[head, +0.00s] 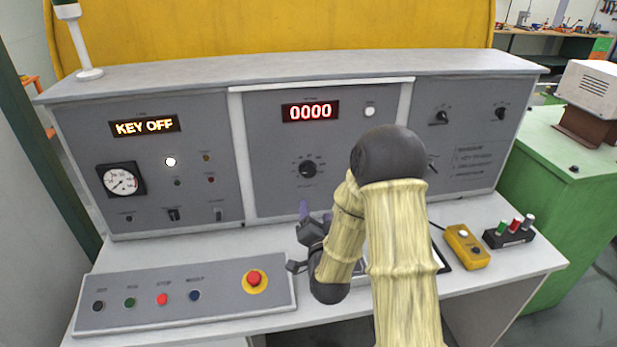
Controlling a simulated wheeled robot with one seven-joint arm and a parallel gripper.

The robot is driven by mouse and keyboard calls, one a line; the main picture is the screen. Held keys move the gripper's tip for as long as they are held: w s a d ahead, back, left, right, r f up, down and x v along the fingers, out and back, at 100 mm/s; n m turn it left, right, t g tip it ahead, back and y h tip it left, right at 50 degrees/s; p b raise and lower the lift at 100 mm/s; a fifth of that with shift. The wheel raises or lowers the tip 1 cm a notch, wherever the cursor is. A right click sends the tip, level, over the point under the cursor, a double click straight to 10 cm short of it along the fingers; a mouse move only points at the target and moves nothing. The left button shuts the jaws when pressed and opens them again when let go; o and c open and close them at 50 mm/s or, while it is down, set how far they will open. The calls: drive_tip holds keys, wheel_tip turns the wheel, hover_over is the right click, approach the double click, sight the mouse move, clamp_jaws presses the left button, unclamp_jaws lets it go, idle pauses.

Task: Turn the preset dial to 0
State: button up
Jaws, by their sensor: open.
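A black round dial (308,169) with printed marks around it sits on the middle panel, below the red display (310,111) that reads 0000. I take it as the preset dial; its labels and pointer setting are too small to read. My gripper (315,213) is just below the dial in the picture, in front of the lower middle panel. It is open, with purple fingertips pointing up toward the panel and nothing visible between them. It appears apart from the dial. My arm hides part of the middle and right panels.
The left panel has a KEY OFF display (144,126) and a gauge (121,180). A button box (185,293) with a red emergency button (254,280) lies on the desk. A yellow box (466,246) and a black block with coloured knobs (508,235) stand at right.

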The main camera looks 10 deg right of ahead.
sight(308, 174)
drive_tip(key=w+p, duration=0.1)
drive_tip(key=w, duration=0.4)
drive_tip(key=w+d+p, duration=0.1)
drive_tip(key=w+p, duration=0.1)
drive_tip(key=w, duration=0.4)
drive_tip(key=w+p, duration=0.2)
drive_tip(key=w, duration=0.3)
drive_tip(key=shift+w+d, duration=0.15)
drive_tip(key=shift+w, duration=0.2)
drive_tip(key=c, duration=1)
